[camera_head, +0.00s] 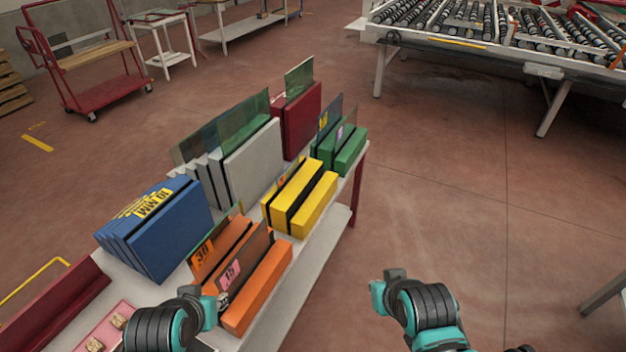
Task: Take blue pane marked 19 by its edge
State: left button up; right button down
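An orange slotted rack (262,290) stands on the white table and holds upright panes. One dark pane (255,246) there bears a pink label (230,273) that reads like 15 or 19; I cannot tell which, nor whether its glass is blue. Another pane there has an orange label (203,252) reading about 30. A bluish pane (329,116) with a yellow label stands in the green rack (350,150); its number is too small to read. My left gripper (214,306) is beside the pink-labelled pane's near end; contact is unclear. My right gripper (384,288) is over the floor, right of the table.
The white table (312,265) also carries a yellow rack (315,205), blue rack (170,230), grey rack (255,160) and dark red rack (302,120). A pink tray (122,308) with small blocks is at lower left. A roller conveyor (480,45) stands behind.

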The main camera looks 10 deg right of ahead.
aim_at(287, 175)
jog(key=i+l, duration=0.4)
jog(key=i+l+u, duration=0.15)
jog(key=i+l, duration=0.7)
jog(key=l, duration=0.15)
jog(key=i+l+u, duration=0.15)
jog(key=i+l, duration=0.25)
jog(key=l, duration=0.1)
